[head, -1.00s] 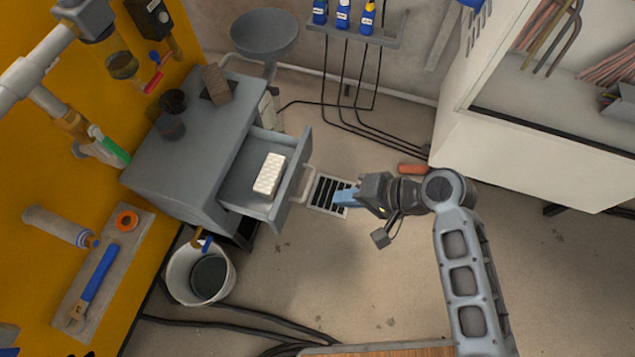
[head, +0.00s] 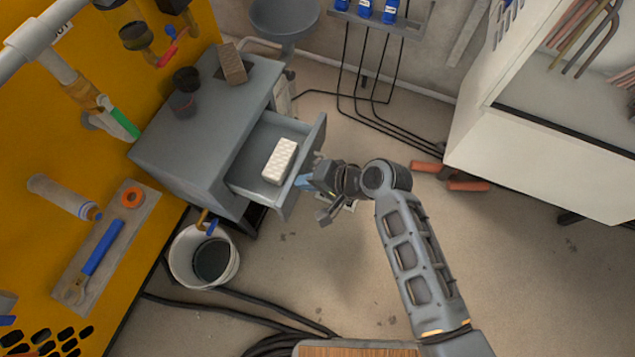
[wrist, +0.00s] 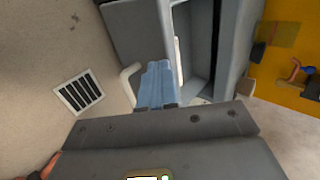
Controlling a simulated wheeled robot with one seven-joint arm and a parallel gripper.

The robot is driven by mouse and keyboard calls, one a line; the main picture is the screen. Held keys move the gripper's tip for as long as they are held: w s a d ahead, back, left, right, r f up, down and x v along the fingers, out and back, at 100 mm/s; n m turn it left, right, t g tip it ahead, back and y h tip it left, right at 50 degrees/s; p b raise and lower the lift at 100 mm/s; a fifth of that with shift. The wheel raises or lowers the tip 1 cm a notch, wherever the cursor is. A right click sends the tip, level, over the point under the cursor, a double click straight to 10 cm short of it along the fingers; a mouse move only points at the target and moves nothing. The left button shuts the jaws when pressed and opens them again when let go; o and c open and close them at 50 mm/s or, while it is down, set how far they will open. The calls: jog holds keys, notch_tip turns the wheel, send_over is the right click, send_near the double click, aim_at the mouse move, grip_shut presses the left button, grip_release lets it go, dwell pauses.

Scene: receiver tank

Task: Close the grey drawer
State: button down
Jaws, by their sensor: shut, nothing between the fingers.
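The grey drawer (head: 305,165) is pulled out of the grey cabinet (head: 185,165) in the head view. A white ribbed block (head: 281,160) lies inside it. My gripper (head: 303,182) is at the drawer's front, its blue fingers close to the front panel; whether they touch it I cannot tell. In the wrist view the shut blue fingers (wrist: 158,85) point at the drawer front (wrist: 140,30), beside the pale handle (wrist: 128,82). Nothing is between the fingers. In the head view my gripper hides most of the handle.
A white bucket (head: 180,262) stands on the floor below the cabinet. A floor grate (wrist: 79,93) lies left of the handle in the wrist view. Black cables (head: 230,305) run along the floor. A white cabinet (head: 560,160) stands at right. The floor between is mostly clear.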

jog(key=shift+a, duration=0.1)
jog(key=w+a+b, duration=0.2)
jog(key=w+a, duration=0.3)
jog(key=a, duration=0.8)
jog(key=shift+a, duration=0.2)
jog(key=shift+r, duration=0.1)
jog(key=shift+s, duration=0.1)
